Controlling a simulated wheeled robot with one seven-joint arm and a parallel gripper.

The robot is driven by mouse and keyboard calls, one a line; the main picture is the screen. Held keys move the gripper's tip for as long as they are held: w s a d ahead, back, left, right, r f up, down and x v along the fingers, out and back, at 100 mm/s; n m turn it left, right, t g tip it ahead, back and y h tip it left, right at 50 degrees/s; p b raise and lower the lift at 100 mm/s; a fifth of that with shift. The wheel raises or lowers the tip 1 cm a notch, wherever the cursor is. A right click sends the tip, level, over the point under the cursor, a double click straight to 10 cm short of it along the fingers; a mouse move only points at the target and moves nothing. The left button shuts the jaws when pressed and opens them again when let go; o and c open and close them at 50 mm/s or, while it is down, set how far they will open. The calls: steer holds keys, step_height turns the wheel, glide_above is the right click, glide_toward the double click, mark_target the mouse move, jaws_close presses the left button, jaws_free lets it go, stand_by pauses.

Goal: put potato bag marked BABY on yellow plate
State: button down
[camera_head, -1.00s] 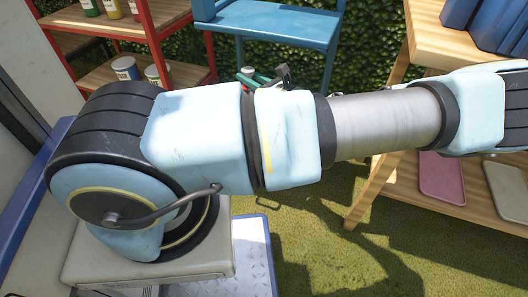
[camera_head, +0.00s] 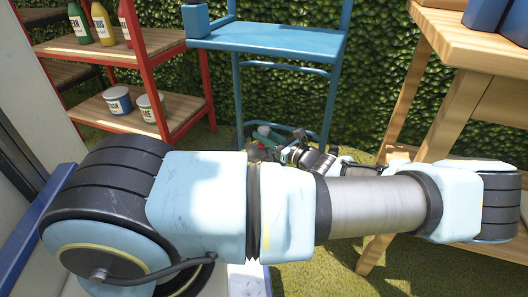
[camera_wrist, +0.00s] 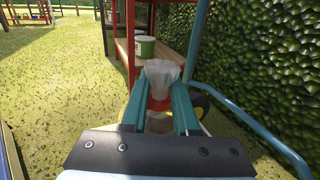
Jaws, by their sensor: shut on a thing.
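My gripper (camera_wrist: 160,112) is shut on a pale, whitish bag (camera_wrist: 162,72) in the wrist view. The bag's upper part sticks out between the teal fingers. A reddish-orange patch shows low between the fingers. No marking is readable on the bag, so I cannot tell if it says BABY. In the head view, my gripper (camera_head: 262,140) is small and partly hidden, low by the blue stand. No yellow plate can be made out in either view.
A red-framed shelf (camera_head: 140,60) with bottles and tubs stands at the left. A blue stand (camera_head: 265,45) is in the middle, before a hedge (camera_head: 375,60). A wooden table (camera_head: 475,45) with blue containers is at the right. Open grass (camera_wrist: 55,95) lies left in the wrist view.

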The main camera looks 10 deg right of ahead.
mark_target(266, 148)
steer(key=shift+f+b, duration=0.8)
steer(key=shift+f, duration=1.5)
steer(key=shift+f, duration=0.15)
steer(key=c, duration=0.6)
jaws_free()
steer(key=shift+s+d+r, duration=0.2)
steer(key=shift+s+r, duration=0.05)
steer(key=p+v, duration=0.3)
steer(key=v, duration=0.8)
steer(key=shift+s+d, duration=0.1)
steer(key=shift+s, duration=0.15)
